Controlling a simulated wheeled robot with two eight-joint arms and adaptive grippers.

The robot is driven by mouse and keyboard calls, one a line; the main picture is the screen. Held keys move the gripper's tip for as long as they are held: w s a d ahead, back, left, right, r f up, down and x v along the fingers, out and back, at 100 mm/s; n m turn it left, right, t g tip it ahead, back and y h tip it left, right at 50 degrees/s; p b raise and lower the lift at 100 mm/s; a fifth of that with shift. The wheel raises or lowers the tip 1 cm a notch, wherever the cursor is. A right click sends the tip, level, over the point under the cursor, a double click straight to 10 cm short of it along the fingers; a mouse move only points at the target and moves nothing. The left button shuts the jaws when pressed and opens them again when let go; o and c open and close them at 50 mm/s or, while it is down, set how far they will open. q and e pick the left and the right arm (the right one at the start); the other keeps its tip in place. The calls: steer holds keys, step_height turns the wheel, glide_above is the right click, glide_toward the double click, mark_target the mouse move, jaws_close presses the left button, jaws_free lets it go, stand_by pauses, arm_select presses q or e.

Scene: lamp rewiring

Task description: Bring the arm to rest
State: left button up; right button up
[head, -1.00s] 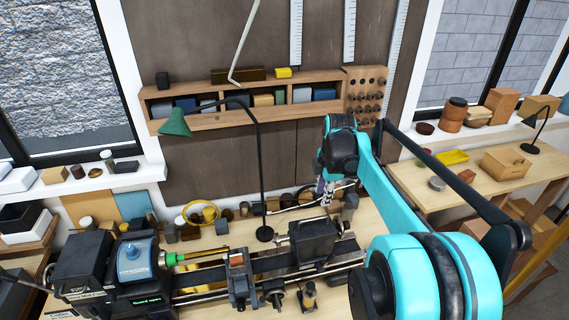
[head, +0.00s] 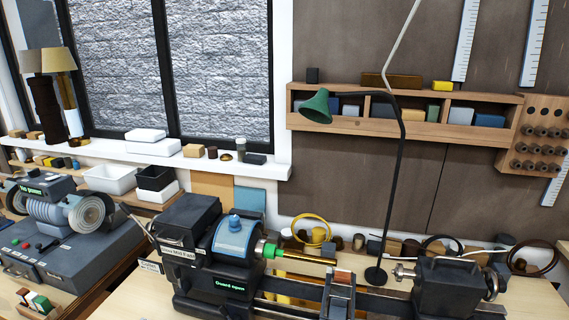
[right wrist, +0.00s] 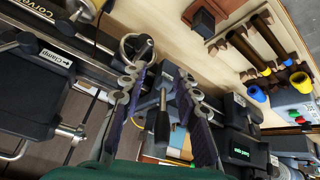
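My right gripper (right wrist: 162,82) shows in the right wrist view with its two purple-padded fingers apart. Nothing is held between the fingertips; a lathe lever with a dark knob (right wrist: 162,122) shows through the gap, and I cannot tell how far below it is. A dark green surface (right wrist: 150,171) fills the bottom edge of that view, close to the camera; I cannot tell what it is. Neither of my arms shows in the head view now. My left gripper is in no current view.
A lathe (head: 232,250) stands on the bench. A tall black lamp (head: 398,170) with a green shade (head: 317,106) rises behind it. A wooden wall shelf (head: 420,128) hangs behind. A grinder (head: 65,235) is at left. Tools on a board (right wrist: 262,60) lie beside the lathe.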

arm_select(q)
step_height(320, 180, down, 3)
steer(key=shift+b, duration=0.8)
arm_select(e)
steer(key=shift+m+t, duration=0.3)
steer(key=shift+m, duration=0.6)
steer(key=f, duration=0.1)
steer(key=s+a+f, duration=0.1)
steer(key=f, duration=0.1)
steer(key=s+a+f, duration=0.1)
steer(key=f, duration=0.1)
